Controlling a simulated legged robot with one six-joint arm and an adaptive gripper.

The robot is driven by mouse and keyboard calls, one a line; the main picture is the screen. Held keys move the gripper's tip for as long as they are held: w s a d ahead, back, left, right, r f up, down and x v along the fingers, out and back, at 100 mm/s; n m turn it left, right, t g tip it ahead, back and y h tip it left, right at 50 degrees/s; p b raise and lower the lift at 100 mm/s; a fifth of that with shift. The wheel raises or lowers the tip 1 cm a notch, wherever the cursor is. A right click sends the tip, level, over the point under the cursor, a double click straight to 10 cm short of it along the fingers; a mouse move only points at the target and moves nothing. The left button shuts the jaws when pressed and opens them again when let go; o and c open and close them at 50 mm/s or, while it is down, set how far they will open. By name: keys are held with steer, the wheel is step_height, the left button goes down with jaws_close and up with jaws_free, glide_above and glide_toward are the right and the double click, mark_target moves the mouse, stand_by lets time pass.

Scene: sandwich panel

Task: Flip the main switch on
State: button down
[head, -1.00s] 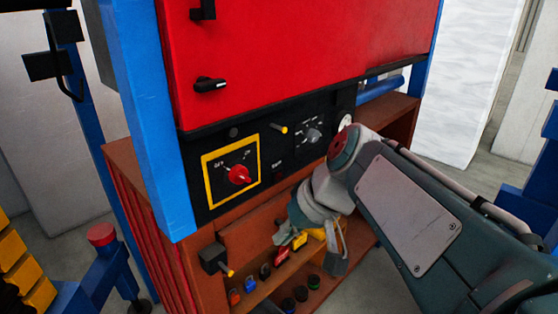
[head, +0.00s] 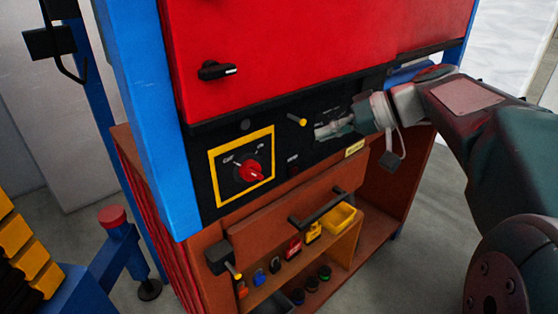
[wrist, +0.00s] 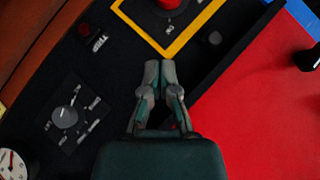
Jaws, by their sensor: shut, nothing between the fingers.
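The main switch is a red rotary knob (head: 251,172) inside a yellow square frame (head: 213,180) on the black control panel, with an OFF mark at its upper left and an ON mark at its upper right. I cannot clearly tell which mark it points to. In the wrist view the red knob (wrist: 172,3) is cut off at the top edge. My gripper (head: 322,132) is in front of the panel, right of the switch and apart from it. Its fingers (wrist: 160,70) are together and empty in the wrist view, pointing toward the yellow frame. The gripper partly hides a grey rotary switch.
The grey rotary switch (wrist: 65,113) and a small red button (wrist: 84,29) also sit on the panel. A black-handled drawer (head: 318,208) is below. The red door has a black handle (head: 218,70).

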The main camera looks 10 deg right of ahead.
mark_target(252, 172)
steer(key=x, duration=0.4)
steer(key=s+f+x, duration=0.1)
steer(key=x, duration=0.3)
steer(key=s+x, duration=0.1)
steer(key=x, duration=0.3)
steer(key=shift+s+f, duration=0.2)
steer(key=shift+f, duration=0.2)
